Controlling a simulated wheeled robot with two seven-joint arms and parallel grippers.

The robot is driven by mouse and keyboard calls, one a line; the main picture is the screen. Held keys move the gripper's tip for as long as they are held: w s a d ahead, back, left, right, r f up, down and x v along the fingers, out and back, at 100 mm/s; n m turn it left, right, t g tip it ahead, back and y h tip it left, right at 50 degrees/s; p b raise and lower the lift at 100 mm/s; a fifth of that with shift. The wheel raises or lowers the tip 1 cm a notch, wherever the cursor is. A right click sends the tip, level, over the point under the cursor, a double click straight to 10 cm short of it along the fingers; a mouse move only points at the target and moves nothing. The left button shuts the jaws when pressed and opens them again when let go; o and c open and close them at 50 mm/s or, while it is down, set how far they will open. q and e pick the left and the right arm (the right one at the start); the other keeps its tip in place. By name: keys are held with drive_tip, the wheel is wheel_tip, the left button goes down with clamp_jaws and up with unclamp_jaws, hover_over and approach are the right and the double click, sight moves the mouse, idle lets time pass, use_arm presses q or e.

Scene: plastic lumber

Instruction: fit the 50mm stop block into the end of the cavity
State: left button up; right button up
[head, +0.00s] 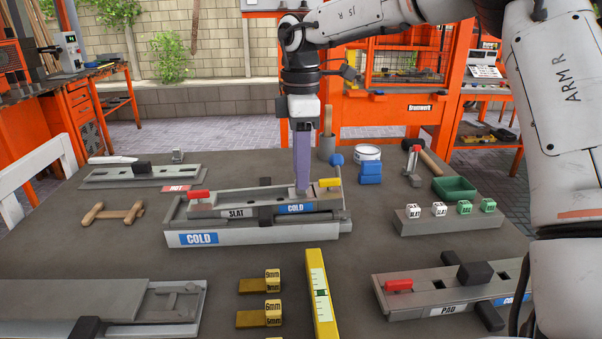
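The slat mould (190,223), with SLAT and COLD labels, lies at the middle of the table with a red clamp on its left and a yellow one on its right. Its long cavity runs left to right, partly covered by dark parts. My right gripper (302,190) points straight down at the mould's right part, its purple-grey lower part reaching to the cavity. Its fingers line up in this view, so I cannot tell whether they are open or hold a block. My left gripper is out of view.
Yellow 9mm and 6mm gauges (260,284) and a yellow level (321,296) lie in front. The pad mould (440,286) is at right front, another mould (100,300) at left front.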

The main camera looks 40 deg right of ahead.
wheel_tip(320, 180, up, 9)
drive_tip(key=p, duration=0.1)
drive_tip(key=shift+f, duration=0.2)
drive_tip(key=shift+s, duration=0.1)
idle(0.4)
